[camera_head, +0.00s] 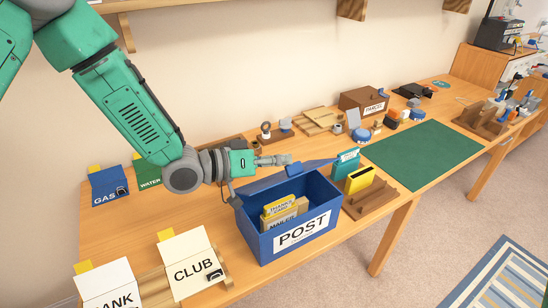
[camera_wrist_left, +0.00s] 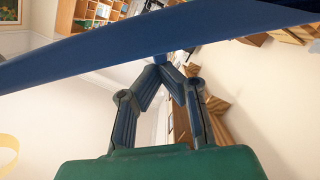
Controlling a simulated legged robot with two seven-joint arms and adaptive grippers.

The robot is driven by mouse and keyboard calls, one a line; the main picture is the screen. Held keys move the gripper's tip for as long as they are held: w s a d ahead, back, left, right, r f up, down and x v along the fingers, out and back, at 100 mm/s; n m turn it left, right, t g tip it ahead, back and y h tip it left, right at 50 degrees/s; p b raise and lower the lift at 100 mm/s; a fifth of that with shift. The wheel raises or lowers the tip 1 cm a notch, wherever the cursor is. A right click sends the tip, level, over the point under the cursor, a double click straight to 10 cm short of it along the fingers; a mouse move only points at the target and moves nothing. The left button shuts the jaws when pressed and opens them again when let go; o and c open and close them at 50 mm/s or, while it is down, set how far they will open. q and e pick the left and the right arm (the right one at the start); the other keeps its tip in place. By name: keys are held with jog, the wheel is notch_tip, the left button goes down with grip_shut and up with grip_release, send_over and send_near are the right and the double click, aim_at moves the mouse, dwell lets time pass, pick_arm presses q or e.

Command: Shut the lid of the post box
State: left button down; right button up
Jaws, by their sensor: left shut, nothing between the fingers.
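The blue post box (camera_head: 262,240) stands at the table's front edge with its white POST label facing forward. It is open at the top and holds a brown mailer (camera_head: 286,222) and a yellow card (camera_head: 280,206). Its blue lid (camera_head: 262,184) is raised at the back and seen nearly edge-on. In the left wrist view the lid (camera_wrist_left: 110,45) crosses the upper part as a slanting blue band. My left gripper (camera_head: 288,160) is shut and empty just behind the lid; I cannot tell whether they touch. The shut fingers also show in the wrist view (camera_wrist_left: 164,63). My right gripper is out of view.
CLUB (camera_head: 192,262) and BANK holders stand at front left, GAS (camera_head: 108,186) and WATER holders at back left. A wooden rack (camera_head: 376,200) with a yellow item is right of the box. The green mat (camera_head: 424,152) is clear. A PARCEL box (camera_head: 362,101) stands behind.

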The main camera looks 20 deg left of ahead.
pick_arm(q)
jog(key=s+d+f+m+t+y+b, duration=0.1)
jog(key=s+d+f+m+b, duration=0.2)
jog(key=f, duration=0.4)
jog(key=shift+s+d+f+m+y+b, duration=0.2)
jog(key=shift+d+m+y+b, duration=0.2)
jog(key=shift+d+m+b, duration=0.45)
jog(key=shift+a, duration=0.15)
